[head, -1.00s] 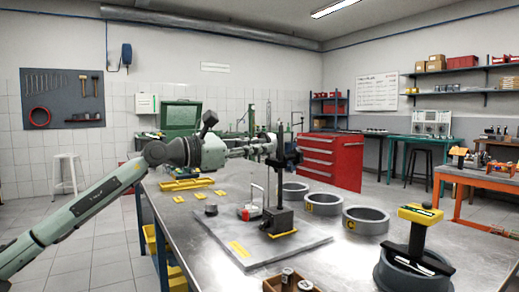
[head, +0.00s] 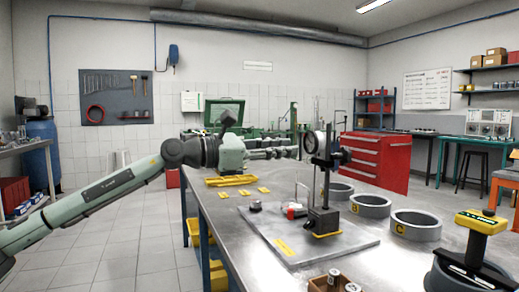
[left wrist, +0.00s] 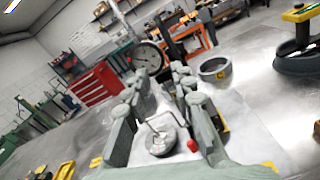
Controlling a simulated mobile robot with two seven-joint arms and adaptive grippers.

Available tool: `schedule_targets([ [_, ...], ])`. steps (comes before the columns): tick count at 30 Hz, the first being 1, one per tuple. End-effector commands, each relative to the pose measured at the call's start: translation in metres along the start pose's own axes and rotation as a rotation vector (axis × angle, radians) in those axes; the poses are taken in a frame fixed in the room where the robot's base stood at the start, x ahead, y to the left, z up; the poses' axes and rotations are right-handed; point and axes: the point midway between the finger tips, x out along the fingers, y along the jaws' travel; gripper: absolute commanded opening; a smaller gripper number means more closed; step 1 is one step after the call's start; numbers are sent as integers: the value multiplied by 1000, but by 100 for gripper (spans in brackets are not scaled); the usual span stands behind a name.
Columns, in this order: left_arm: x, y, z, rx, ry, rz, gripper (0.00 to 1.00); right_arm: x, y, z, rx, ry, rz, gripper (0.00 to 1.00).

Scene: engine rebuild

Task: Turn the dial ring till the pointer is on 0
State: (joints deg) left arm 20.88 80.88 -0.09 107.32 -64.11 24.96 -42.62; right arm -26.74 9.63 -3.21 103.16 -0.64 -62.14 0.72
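The dial gauge (head: 314,141) is on a black stand (head: 323,200) on a grey plate; in the left wrist view its round white face (left wrist: 148,58) shows ahead of the fingers. The pointer and the numbers are too small to read. My left gripper (head: 289,153) is just left of the dial and a little below it, with a small gap between. In the left wrist view the left gripper's fingers (left wrist: 160,82) are apart, with nothing between the tips. My right gripper is not in view.
The grey plate (head: 350,240) also bears a small red-and-grey piece (head: 293,210). Grey rings (head: 415,226) stand to its right, and a yellow-topped tool (head: 481,222) at the far right. A wooden box (head: 325,283) is at the front edge. Yellow pieces (head: 243,192) lie behind.

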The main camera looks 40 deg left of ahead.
Motion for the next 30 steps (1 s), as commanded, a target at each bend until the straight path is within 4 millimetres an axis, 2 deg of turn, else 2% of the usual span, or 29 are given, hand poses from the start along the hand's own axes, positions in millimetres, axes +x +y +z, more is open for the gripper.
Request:
schedule_targets([
  [8,-11,-4,0,3,3,-8,24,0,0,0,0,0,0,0],
  [21,-52,-2,3,3,-4,-6,24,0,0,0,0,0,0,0],
  [30,-58,-2,3,5,0,-5,24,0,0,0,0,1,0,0],
])
